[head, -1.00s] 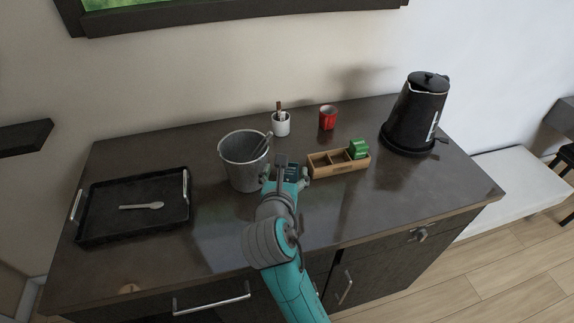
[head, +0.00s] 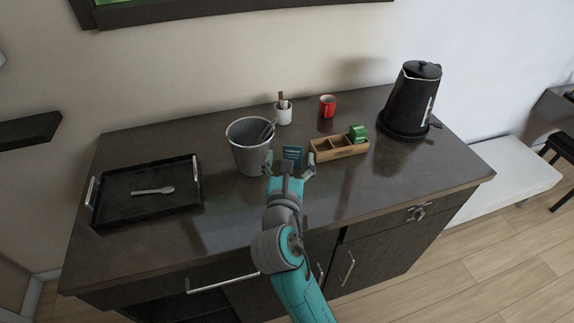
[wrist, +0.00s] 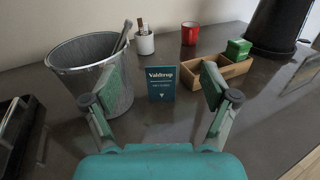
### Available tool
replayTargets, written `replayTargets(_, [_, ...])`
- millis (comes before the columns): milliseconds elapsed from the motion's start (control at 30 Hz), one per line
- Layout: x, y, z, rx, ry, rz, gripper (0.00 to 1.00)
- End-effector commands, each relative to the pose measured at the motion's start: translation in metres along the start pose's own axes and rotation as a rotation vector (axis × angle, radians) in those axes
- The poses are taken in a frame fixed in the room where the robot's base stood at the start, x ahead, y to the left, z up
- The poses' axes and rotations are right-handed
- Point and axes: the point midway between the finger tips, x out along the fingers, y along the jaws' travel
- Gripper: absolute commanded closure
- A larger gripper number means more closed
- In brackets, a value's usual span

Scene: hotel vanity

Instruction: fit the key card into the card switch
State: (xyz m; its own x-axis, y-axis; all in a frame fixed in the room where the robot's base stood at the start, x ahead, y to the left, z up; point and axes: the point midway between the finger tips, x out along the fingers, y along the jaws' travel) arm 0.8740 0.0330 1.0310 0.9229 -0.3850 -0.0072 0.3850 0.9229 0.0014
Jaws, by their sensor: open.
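A dark blue-teal card with white lettering (wrist: 161,84) stands upright on the counter, and I take it for the key card. It also shows in the head view (head: 292,153), between the bucket and the wooden box. My gripper (head: 290,165) is open and empty, with its fingers spread wide to either side of the card. In the wrist view the card appears in the gap between the fingers, apart from both. The card's lower edge meets the counter; how it is held up is not clear. I cannot make out a card switch in either view.
A grey bucket (head: 247,150) with a utensil stands close left of my gripper. A white cup (head: 283,115), red mug (head: 327,106) and black kettle (head: 408,105) stand behind. A black tray (head: 125,208) holds a spoon.

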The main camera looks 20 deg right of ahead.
Motion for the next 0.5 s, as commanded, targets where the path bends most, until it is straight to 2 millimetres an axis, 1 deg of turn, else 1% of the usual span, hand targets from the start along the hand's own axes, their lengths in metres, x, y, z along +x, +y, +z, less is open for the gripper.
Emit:
replayTargets(67, [0.003, -0.001, -0.006, -0.004, -0.007, 0.001, 0.15])
replayTargets(167, [0.002, -0.001, -0.021, -0.005, -0.006, 0.003, 0.15])
replayTargets(500, [0.002, -0.001, -0.083, -0.005, -0.004, 0.003, 0.15])
